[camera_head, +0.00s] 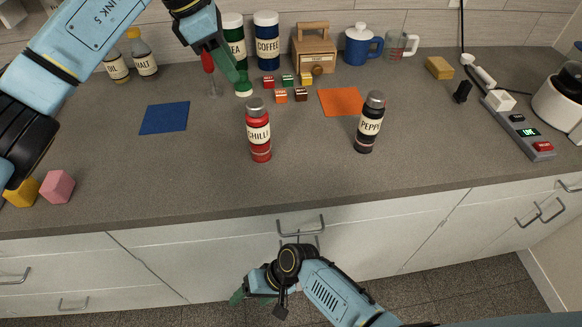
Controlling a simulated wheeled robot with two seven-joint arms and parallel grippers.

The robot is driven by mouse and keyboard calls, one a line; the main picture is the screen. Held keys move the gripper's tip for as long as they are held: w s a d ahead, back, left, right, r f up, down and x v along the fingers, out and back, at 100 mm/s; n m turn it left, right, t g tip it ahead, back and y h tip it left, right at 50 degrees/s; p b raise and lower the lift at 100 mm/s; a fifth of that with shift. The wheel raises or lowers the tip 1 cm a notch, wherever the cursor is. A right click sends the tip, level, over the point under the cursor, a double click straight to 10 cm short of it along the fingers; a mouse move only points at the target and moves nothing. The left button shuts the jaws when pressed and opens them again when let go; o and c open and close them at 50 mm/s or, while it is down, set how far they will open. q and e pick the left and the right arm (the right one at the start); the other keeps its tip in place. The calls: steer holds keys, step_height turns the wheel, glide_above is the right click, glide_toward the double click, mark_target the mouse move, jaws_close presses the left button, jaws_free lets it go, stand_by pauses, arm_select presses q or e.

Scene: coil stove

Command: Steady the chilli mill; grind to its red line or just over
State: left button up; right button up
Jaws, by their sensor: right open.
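The chilli mill (259,137) is red with a grey top and a pale CHILLI label. It stands upright on the counter, left of the pepper mill. A thin pale ring shows near its base; its red line cannot be made out. My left gripper (243,90) points down behind the mill and slightly left, apart from it. Its green fingers overlap in this view, so whether they are open is unclear. My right gripper (255,297) is open and empty, low in front of the cabinets and below the counter edge, away from the mill.
The pepper mill (369,122) stands to the right. An orange mat (341,101), small coloured blocks (281,97) and a coffee canister (267,42) lie behind. A blue mat (164,118) is left. The counter in front of the chilli mill is clear.

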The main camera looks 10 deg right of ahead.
mark_target(254, 125)
steer(key=w+a+r+n+g+y, duration=0.25)
steer(key=r+n, duration=0.45)
steer(key=r, duration=0.7)
steer(key=w+a+r+n+g+y, duration=0.15)
steer(key=w+a+r+n, duration=0.35)
steer(key=r, duration=0.9)
steer(key=w+d+m+t, duration=0.1)
steer(key=w+d+t, duration=0.2)
steer(key=d+t, duration=0.1)
steer(key=w+d+r+m+t, duration=0.1)
steer(key=w+d+t, duration=0.1)
steer(key=d+t, duration=0.2)
steer(key=w+d+r+m+t+h, duration=0.1)
steer(key=w+d+t, duration=0.2)
steer(key=d+t, duration=0.1)
steer(key=shift+w+d+r, duration=0.25)
steer(key=shift+w+d, duration=0.1)
steer(key=shift+d, duration=0.2)
steer(key=w+d+r+m+t+h, duration=0.2)
steer(key=w+d+r+m+t, duration=0.15)
steer(key=d+t, duration=0.25)
steer(key=x, duration=1.2)
steer(key=shift+d+f, duration=0.1)
steer(key=shift+f, duration=0.15)
steer(key=c, duration=1.1)
